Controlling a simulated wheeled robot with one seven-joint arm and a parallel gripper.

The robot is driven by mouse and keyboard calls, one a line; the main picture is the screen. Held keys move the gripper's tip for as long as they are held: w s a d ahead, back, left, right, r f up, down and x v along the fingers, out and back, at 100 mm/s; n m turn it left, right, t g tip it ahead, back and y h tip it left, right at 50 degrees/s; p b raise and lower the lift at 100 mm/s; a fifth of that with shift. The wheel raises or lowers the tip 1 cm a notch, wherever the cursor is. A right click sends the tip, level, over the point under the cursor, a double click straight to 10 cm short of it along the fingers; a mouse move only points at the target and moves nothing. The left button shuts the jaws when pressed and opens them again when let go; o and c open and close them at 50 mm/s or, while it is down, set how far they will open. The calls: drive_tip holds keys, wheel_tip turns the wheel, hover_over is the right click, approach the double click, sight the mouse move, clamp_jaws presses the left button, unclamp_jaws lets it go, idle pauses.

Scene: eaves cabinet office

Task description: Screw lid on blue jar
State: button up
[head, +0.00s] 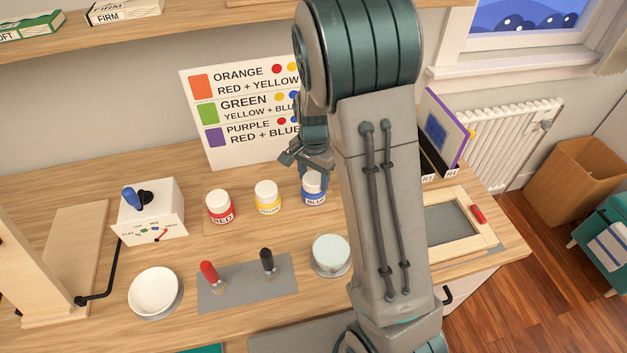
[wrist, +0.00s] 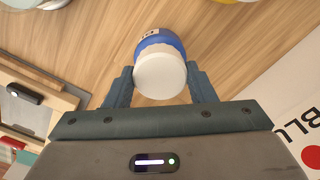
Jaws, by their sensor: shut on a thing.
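The blue jar (head: 314,195) stands upright on the desk at the right end of a row of jars, with its label facing front. A white lid (wrist: 160,76) is at the jar's mouth; the blue jar (wrist: 158,42) shows right behind it in the wrist view. I cannot tell whether the lid is fully seated. My gripper (wrist: 160,82) is shut on the white lid, one finger on each side. In the head view my gripper (head: 314,166) is above the blue jar, partly hidden by my arm.
The red jar (head: 220,207) and yellow jar (head: 267,197) stand to the left, both with white lids. In front are a grey mat (head: 240,286) with two handled tools, a white bowl (head: 154,292) and a round pale-topped container (head: 331,253). A colour-mixing sign (head: 225,140) stands behind.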

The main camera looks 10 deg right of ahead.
idle(0.5)
drive_tip(key=shift+a+r+m+p, duration=0.1)
drive_tip(key=shift+r+m+p, duration=0.1)
drive_tip(key=shift+m+p, duration=0.8)
drive_tip(key=m+p, duration=0.1)
drive_tip(key=m, duration=0.2)
drive_tip(key=m+p, duration=0.1)
drive_tip(key=m, duration=0.1)
drive_tip(key=shift+f+m, duration=0.1)
drive_tip(key=shift+m, duration=0.2)
drive_tip(key=shift+w+f, duration=0.1)
drive_tip(key=shift+m+p, duration=0.3)
drive_tip(key=shift+p, duration=0.05)
drive_tip(key=shift+r+m+p, duration=0.3)
drive_tip(key=shift+m+p, duration=0.8)
drive_tip(key=shift+m, duration=0.1)
drive_tip(key=m+p, duration=0.2)
drive_tip(key=m, duration=0.2)
drive_tip(key=shift+f+p, duration=0.1)
drive_tip(key=shift+p, duration=0.3)
drive_tip(key=shift+f+m, duration=0.25)
drive_tip(key=shift+m, duration=0.45)
